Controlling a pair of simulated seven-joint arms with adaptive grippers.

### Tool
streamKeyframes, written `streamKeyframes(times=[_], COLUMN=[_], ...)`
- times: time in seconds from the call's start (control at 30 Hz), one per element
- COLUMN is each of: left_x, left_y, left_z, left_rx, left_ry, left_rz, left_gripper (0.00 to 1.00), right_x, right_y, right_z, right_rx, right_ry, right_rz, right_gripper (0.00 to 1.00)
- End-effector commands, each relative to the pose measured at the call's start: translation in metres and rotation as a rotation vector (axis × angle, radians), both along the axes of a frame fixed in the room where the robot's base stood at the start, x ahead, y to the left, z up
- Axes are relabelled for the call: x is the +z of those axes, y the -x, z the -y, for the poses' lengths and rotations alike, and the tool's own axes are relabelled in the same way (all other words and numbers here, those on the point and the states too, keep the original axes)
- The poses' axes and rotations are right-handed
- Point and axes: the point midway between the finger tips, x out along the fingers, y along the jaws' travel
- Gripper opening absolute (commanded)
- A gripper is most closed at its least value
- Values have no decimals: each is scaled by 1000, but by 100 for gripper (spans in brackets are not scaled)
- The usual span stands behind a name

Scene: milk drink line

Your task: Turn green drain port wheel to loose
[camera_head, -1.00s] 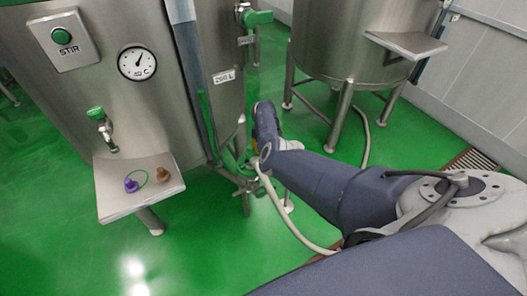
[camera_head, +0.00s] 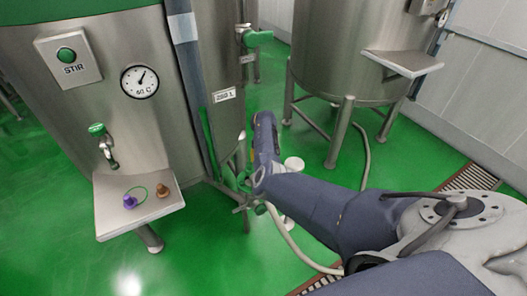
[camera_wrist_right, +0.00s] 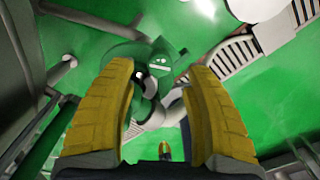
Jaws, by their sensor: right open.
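The green drain port wheel (camera_wrist_right: 166,62) shows in the right wrist view, just beyond and between my fingertips. A metal pipe fitting sits beside it. In the head view, green parts of the drain port (camera_head: 242,181) show low on the near tank, partly covered by my right arm. My right gripper (camera_wrist_right: 158,72) is open, its two yellow fingers spread with nothing clearly held between them. Whether they touch the wheel cannot be told. My left gripper is not in view.
The near steel tank (camera_head: 150,115) has a gauge (camera_head: 140,81), a STIR button (camera_head: 66,55) and a shelf (camera_head: 112,216) with purple and brown pieces. A pale hose (camera_head: 300,252) runs from the drain across the green floor. A second tank (camera_head: 340,40) stands behind.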

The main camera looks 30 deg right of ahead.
Motion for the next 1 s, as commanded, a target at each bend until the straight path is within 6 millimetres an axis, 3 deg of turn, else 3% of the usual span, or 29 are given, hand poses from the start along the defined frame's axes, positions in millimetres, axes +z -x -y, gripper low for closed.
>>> streamKeyframes(times=[0.3, 0.5, 1.0], left_x=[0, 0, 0], left_y=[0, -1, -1], left_z=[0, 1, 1], left_rx=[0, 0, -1], left_ry=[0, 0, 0], left_rz=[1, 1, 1], left_gripper=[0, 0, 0], right_x=[54, 74, 83], right_y=[-1, -1, -1], right_z=[0, 0, 0], right_rx=[-2, -1, -1], right_ry=[2, 1, 0], right_rz=[5, 2, 1], right_gripper=[52, 52, 52])
